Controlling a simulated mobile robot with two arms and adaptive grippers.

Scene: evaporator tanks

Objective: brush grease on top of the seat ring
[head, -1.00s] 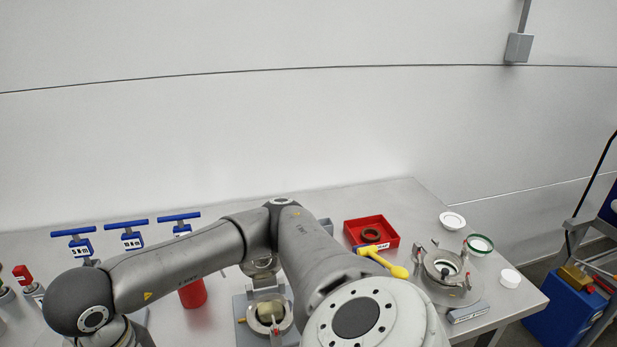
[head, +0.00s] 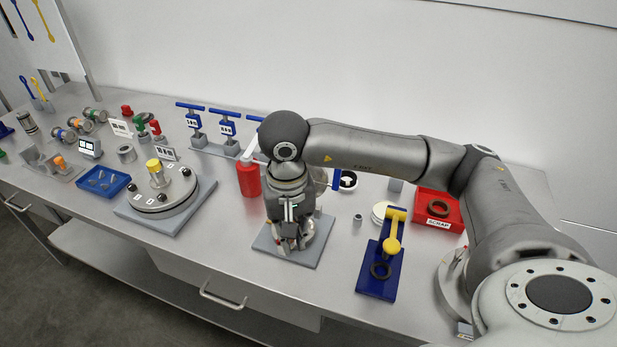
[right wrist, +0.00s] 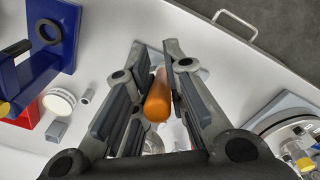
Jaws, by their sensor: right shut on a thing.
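My right gripper (head: 290,243) points down over a grey square base plate (head: 268,243) on the bench. In the right wrist view its fingers (right wrist: 154,60) are closed around an orange rounded handle (right wrist: 157,100), most likely the brush's. The brush's far end is hidden behind the fingers. A round metal fitting (head: 318,232) on the plate is partly covered by the gripper. I cannot make out a seat ring or grease there, nor whether the brush touches anything. My left gripper is not in view.
A red bottle (head: 248,178) stands close left of my right gripper. A blue stand (head: 378,282) with a yellow lever and black ring is to the right, beside the red scrap tray (head: 447,222). A round flanged lid (head: 160,192) is left. Bare bench lies in front.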

